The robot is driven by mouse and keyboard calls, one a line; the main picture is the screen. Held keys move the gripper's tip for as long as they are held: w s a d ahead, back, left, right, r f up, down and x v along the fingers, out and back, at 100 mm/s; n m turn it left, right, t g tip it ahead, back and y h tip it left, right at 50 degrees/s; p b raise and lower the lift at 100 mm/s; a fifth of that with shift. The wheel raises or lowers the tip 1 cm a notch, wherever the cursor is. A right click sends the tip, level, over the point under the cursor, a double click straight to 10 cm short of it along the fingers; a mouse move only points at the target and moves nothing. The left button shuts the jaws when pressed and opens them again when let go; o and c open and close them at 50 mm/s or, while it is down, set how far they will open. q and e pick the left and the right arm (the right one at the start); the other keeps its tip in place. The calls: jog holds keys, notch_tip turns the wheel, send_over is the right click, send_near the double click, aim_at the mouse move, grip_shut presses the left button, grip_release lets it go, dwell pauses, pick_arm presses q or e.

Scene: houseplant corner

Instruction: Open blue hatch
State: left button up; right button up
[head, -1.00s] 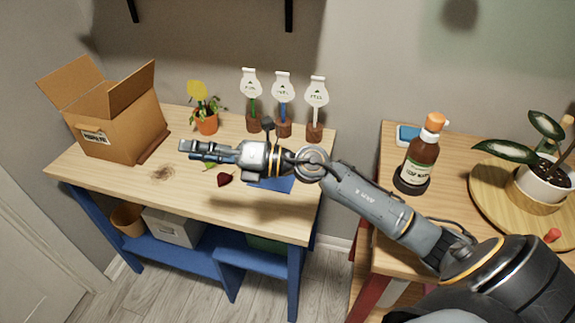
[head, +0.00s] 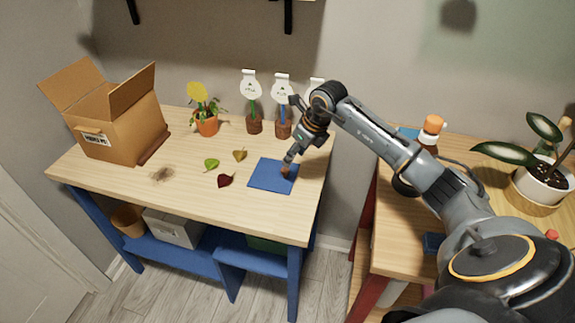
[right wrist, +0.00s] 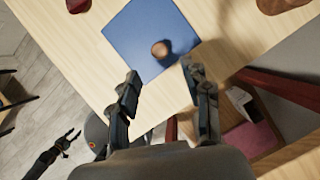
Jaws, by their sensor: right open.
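The blue hatch (head: 266,176) is a flat blue square at the right end of the wooden workbench, and it lies closed. Its round brown knob (right wrist: 161,49) shows in the right wrist view, near the hatch's edge. My right gripper (head: 287,165) points down over the hatch at the knob and hides part of it in the head view. In the right wrist view my right gripper (right wrist: 161,73) is open, its fingers apart with the knob just beyond the tips. A dark claw, apparently my left gripper (right wrist: 76,135), hangs empty with its jaws apart.
Leaves (head: 225,180) and a soil patch (head: 162,174) lie left of the hatch. A cardboard box (head: 130,125), a potted plant (head: 206,124) and labelled stakes (head: 251,100) stand farther back.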

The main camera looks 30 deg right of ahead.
aim_at(286, 170)
jog(key=x, duration=0.7)
jog(key=shift+w+a+p, duration=0.1)
jog(key=shift+p, duration=0.2)
grip_shut()
